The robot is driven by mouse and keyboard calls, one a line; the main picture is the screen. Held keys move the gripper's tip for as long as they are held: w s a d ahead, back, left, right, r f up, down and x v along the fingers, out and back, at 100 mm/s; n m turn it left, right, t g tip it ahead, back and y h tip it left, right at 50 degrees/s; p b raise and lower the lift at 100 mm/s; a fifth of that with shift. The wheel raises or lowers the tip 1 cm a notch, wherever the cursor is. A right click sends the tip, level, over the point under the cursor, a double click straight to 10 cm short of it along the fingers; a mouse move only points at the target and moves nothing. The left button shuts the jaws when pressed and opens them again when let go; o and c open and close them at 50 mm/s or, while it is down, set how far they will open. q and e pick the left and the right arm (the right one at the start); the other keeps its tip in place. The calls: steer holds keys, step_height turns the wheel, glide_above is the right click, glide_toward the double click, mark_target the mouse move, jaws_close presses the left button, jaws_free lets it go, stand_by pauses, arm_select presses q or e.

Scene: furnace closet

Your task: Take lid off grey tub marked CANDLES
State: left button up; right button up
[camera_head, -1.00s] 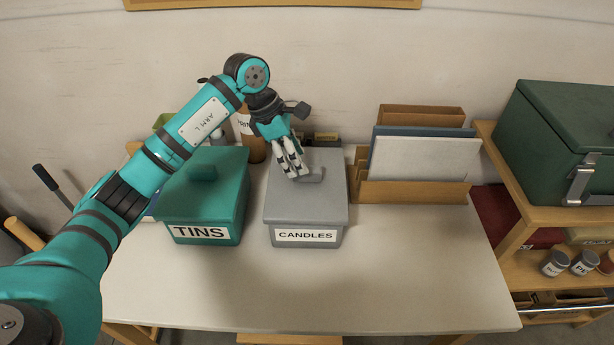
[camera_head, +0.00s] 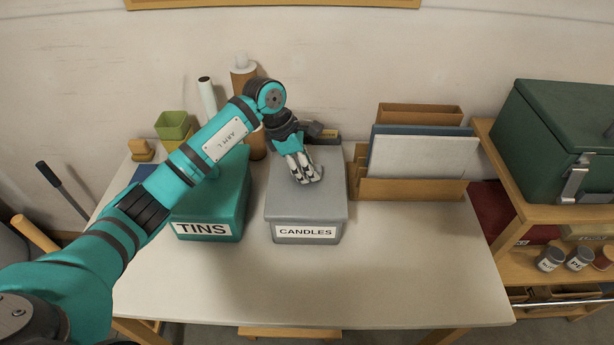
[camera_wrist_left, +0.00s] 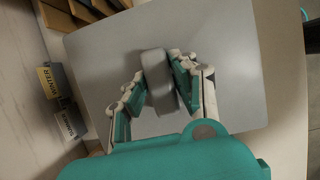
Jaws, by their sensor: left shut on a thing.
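The grey tub marked CANDLES (camera_head: 306,232) stands on the white table, beside a teal tub. Its grey lid (camera_head: 300,207) sits on top and looks level on the tub. My left gripper (camera_head: 307,180) reaches down over the lid from behind. In the left wrist view the gripper (camera_wrist_left: 156,92) has its fingers on both sides of the lid's grey handle (camera_wrist_left: 158,75), shut on it. In the head view the fingers hide most of the handle. My right gripper is in neither view.
The teal tub marked TINS (camera_head: 208,215) stands close on the left. A wooden file rack (camera_head: 412,190) stands to the right. Small labelled boxes (camera_wrist_left: 60,95) are behind the tub. The table's front (camera_head: 300,290) is clear.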

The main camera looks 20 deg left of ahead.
arm_select(q)
jaws_close()
steer(key=shift+r, duration=0.1)
